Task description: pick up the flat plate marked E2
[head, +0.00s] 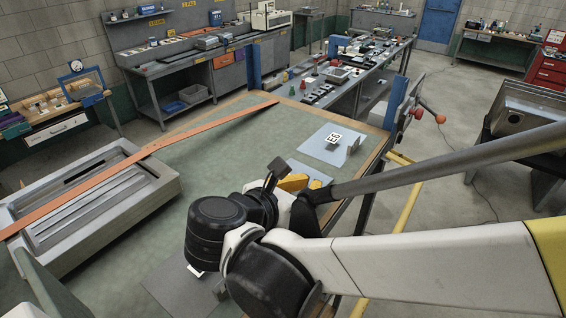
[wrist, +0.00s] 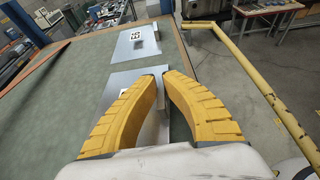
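A flat grey-blue plate (head: 312,170) lies on the green table under my gripper; it also shows in the wrist view (wrist: 121,88). Its marking is hidden behind my fingers. My gripper (head: 306,183) has two yellow curved fingers, seen close in the wrist view (wrist: 160,75). Their tips are near each other with a narrow gap. A pale upright piece (wrist: 157,125) shows between the fingers; I cannot tell whether they touch it. A farther plate (head: 318,148) carries a black-and-white card (head: 334,138) and a small upright tab (head: 353,144). The card's marking is too small to read surely.
A third grey plate (head: 165,285) lies at the near side, partly behind my arm. A grey slotted tray (head: 105,195) and a long orange strip (head: 190,132) lie at left. A yellow rail (wrist: 265,85) runs beyond the table's right edge. The table's middle is clear.

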